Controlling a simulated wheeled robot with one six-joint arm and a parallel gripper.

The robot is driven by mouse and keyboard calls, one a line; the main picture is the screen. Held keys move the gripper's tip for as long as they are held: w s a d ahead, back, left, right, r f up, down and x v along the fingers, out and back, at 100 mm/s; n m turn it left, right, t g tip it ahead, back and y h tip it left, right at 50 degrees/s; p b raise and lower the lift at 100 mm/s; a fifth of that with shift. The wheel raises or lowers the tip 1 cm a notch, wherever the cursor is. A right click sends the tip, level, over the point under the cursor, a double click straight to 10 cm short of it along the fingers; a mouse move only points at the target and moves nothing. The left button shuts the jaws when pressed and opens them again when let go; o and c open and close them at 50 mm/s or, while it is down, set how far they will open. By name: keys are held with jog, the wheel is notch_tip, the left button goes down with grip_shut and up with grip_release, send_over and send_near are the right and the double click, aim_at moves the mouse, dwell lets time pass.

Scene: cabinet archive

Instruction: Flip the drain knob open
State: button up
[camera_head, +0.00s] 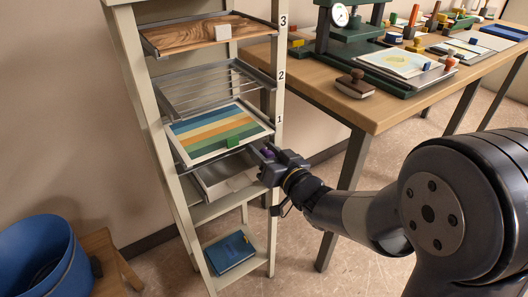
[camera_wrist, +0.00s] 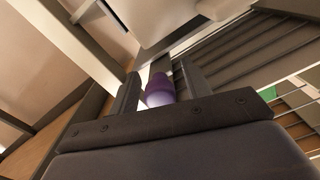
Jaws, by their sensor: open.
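A small purple knob (camera_wrist: 160,90) shows in the wrist view between the two fingers of my gripper (camera_wrist: 157,72). A pale lilac part shows at its near end. The fingers are apart, one on each side of the knob, and I cannot tell whether either touches it. In the head view, my gripper (camera_head: 266,164) is at the right front of the rack, beside the grey tray (camera_head: 220,176) under the striped print. A bit of the purple knob (camera_head: 268,153) shows at the fingers there. How the knob is turned is hard to make out.
The rack's right post (camera_head: 279,100) stands close to my gripper. Above the grey tray are a striped print (camera_head: 215,133), a wire shelf (camera_head: 200,88) and a wooden board (camera_head: 190,36). A workbench (camera_head: 375,110) stands to the right, and a blue bucket (camera_head: 40,260) at lower left.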

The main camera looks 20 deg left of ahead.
grip_shut()
dwell(0.6)
